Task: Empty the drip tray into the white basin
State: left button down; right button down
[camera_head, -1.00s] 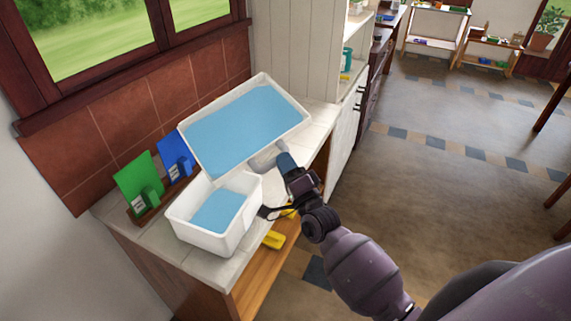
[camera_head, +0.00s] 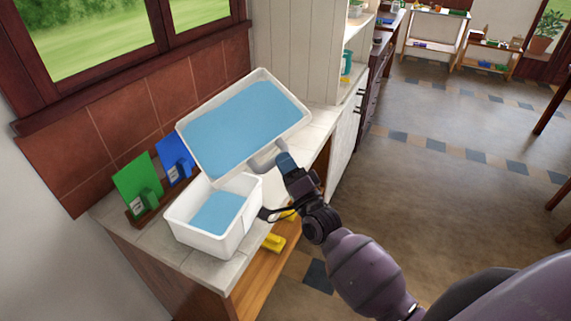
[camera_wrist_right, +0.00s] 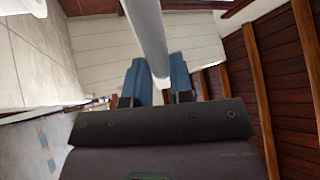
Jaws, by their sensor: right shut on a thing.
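The drip tray (camera_head: 243,127) is a wide white tray with blue liquid across its floor. It is held tilted above the counter, its lower left edge over the back of the white basin. The white basin (camera_head: 236,236) stands on the counter and also holds blue liquid. My right gripper (camera_head: 285,163) is shut on the tray's handle at the tray's near right side. In the right wrist view the blue fingertips (camera_wrist_right: 157,80) close around the pale handle bar (camera_wrist_right: 147,35). My left gripper is not in view.
A green board (camera_head: 137,186) and a blue board (camera_head: 174,158) stand in a wooden rack left of the basin. A tiled wall (camera_head: 130,120) lies behind. A yellow item (camera_head: 273,243) sits on the shelf below. Open floor (camera_head: 440,200) lies to the right.

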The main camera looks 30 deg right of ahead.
jog(key=shift+s+a+r+n+t+y+b, duration=0.15)
jog(key=shift+r+n+t+y+b, duration=0.35)
jog(key=shift+n+y+b, duration=0.4)
dwell(0.3)
jog(key=shift+s+a+r+n+b, duration=0.1)
jog(key=shift+r+n+b, duration=0.2)
jog(key=shift+n, duration=0.4)
dwell(0.5)
